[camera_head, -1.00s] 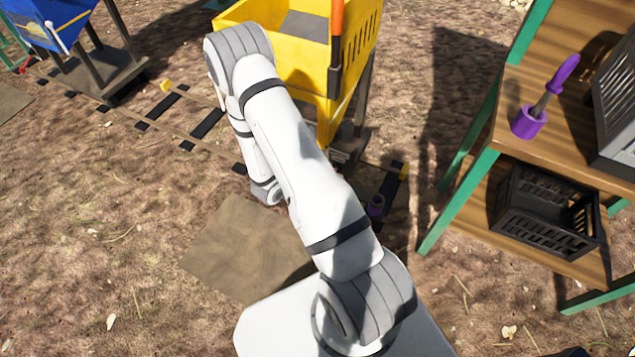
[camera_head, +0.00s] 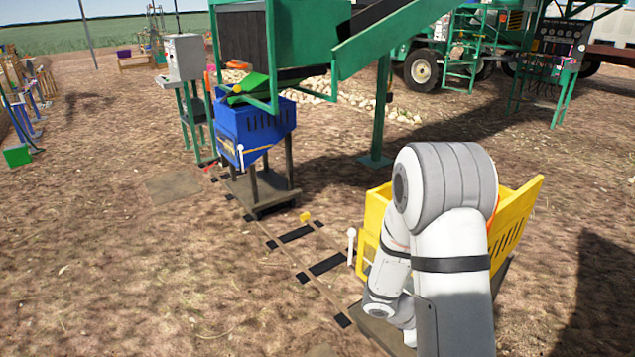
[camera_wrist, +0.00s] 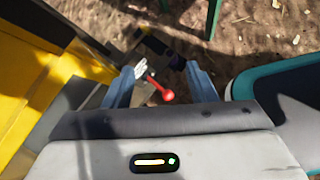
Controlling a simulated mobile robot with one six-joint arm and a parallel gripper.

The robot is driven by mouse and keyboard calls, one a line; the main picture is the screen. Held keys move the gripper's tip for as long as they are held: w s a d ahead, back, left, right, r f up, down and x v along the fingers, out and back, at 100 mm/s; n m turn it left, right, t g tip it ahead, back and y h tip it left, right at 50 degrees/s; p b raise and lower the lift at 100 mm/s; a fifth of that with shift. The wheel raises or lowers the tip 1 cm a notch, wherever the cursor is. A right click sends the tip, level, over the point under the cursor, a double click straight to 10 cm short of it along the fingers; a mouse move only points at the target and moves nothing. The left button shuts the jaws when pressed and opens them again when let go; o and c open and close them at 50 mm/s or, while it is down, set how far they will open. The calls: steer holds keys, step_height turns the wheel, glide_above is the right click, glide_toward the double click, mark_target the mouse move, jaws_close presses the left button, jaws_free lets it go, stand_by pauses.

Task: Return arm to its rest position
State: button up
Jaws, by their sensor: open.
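My arm (camera_head: 450,270) is bent in front of the yellow hopper cart (camera_head: 518,220) in the head view, with its upper joint raised and its forearm reaching down beside the cart. My gripper is not clearly seen there. In the wrist view my gripper (camera_wrist: 160,86) is open, with its two blue-grey fingers apart. A small red knob (camera_wrist: 167,96) shows between the fingers, and I cannot tell how far beyond them it lies. The yellow cart wall (camera_wrist: 30,75) is close on the left of the wrist view.
A blue hopper cart (camera_head: 255,125) stands farther along the track (camera_head: 295,250) under a green machine chute (camera_head: 360,55). A grey control box (camera_head: 185,57) stands on green legs behind it. Open dirt lies to the left. A teal-edged dark surface (camera_wrist: 285,95) is right in the wrist view.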

steer(key=s+a+r+m+t+y+p, duration=0.1)
steer(key=s+a+r+m+y+p, duration=0.2)
steer(key=r, duration=0.8)
steer(key=s+a+r+m+y+p, duration=0.3)
steer(key=s+a+r+m, duration=0.3)
steer(key=r, duration=0.5)
steer(key=s+a+r+m+t+y+p, duration=0.1)
steer(key=s+a+r+m+y+p, duration=0.2)
steer(key=r, duration=0.8)
steer(key=s+a+m+p, duration=0.1)
steer(key=s+m+p, duration=0.1)
steer(key=m, duration=0.1)
steer(key=shift+s+a+r+t, duration=0.15)
steer(key=shift+s+r+t, duration=0.15)
steer(key=shift+s+r, duration=0.05)
